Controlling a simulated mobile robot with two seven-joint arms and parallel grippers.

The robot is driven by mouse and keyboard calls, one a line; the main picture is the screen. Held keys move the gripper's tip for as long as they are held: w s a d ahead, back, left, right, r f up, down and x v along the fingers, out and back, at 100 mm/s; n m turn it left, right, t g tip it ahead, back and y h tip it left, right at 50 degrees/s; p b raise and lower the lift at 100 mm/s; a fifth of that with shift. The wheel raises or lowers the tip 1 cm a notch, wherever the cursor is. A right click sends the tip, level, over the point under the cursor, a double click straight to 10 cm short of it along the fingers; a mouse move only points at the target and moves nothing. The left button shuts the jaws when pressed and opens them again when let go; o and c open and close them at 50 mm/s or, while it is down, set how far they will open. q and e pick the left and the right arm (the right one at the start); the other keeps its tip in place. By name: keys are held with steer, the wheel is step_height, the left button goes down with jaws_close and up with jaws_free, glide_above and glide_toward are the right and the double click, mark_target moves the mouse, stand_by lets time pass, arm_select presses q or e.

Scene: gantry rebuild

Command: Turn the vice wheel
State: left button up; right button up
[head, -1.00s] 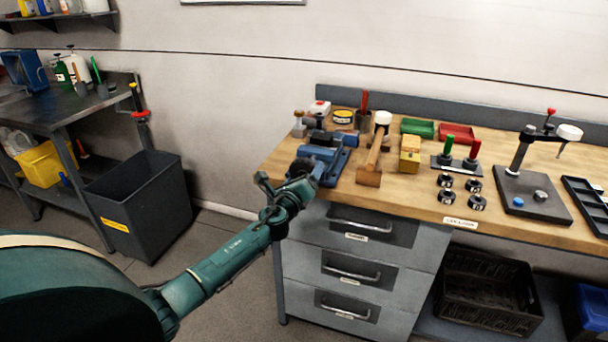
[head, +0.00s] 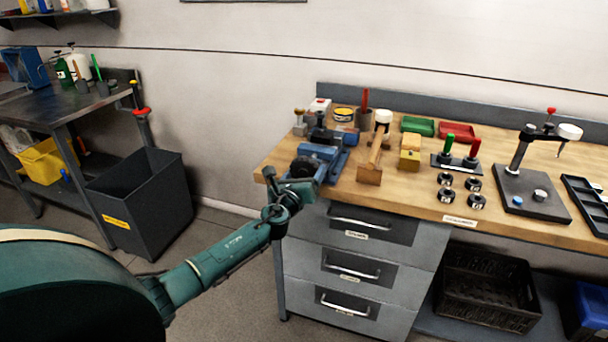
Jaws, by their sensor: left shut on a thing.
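The blue vice (head: 331,153) sits on the left end of the wooden workbench (head: 410,204). Its dark round wheel (head: 304,169) faces the bench's left front edge. My left gripper (head: 300,184) reaches in from the lower left and is at the wheel, shut on it. The fingertips are partly hidden by my wrist and the wheel, so the exact contact is hard to see. My right gripper is not in view.
A mallet (head: 372,162) and a yellow block (head: 410,153) stand right of the vice. Grey drawers (head: 358,265) are below the bench top. A dark bin (head: 140,200) stands on the floor at left, with free floor between.

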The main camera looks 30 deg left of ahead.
arm_select(q)
steer(key=shift+a+r, duration=0.1)
steer(key=shift+r, duration=0.15)
steer(key=o, duration=0.6)
steer(key=shift+w, duration=0.1)
steer(key=o, duration=0.4)
steer(key=shift+f, duration=0.2)
steer(key=v, duration=1.3)
steer(key=shift+d, duration=0.2)
